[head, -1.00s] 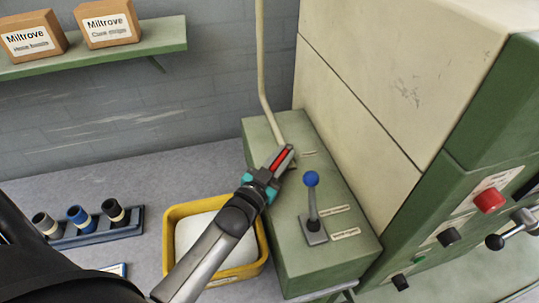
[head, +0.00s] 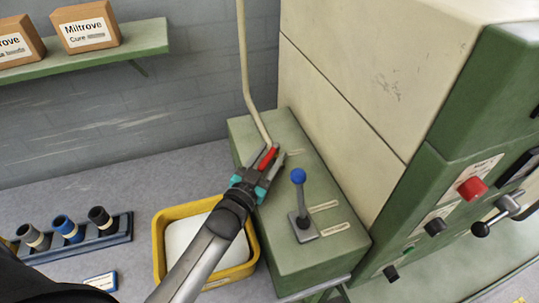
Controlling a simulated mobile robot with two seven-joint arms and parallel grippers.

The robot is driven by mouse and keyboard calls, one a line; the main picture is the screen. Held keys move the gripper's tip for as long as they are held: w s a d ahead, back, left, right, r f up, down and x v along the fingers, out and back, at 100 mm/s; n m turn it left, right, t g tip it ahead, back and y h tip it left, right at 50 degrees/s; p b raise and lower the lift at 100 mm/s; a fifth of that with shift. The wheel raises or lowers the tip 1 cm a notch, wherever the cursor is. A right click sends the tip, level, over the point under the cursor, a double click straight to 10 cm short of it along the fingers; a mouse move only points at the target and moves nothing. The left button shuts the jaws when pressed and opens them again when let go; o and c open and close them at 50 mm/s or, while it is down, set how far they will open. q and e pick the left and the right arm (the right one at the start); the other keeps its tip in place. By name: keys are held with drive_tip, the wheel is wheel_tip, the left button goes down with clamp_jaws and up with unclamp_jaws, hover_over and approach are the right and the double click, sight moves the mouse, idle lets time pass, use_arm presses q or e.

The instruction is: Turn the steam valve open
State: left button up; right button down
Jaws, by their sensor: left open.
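A red lever handle (head: 268,155), apparently the steam valve, sits on the green box (head: 290,255) near the foot of the pale pipe. My left gripper (head: 268,160) is over it, with its fingers apart on either side of the red handle. Whether a finger touches the handle I cannot tell. The valve's body is mostly hidden by the gripper. A separate lever with a blue knob (head: 298,176) stands upright on the same box, to the right of the gripper. My right gripper is not in view.
The pale pipe (head: 243,60) rises behind the gripper. A yellow tray (head: 160,255) stands left of the box. A dark rack (head: 85,240) holds several cylinders. The cream and green machine, with a red button (head: 472,188), fills the right. A shelf with boxes hangs on the wall.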

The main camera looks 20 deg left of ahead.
use_arm(q)
drive_tip(key=shift+s, duration=0.1)
drive_tip(key=s, duration=1.5)
drive_tip(key=shift+a, duration=0.35)
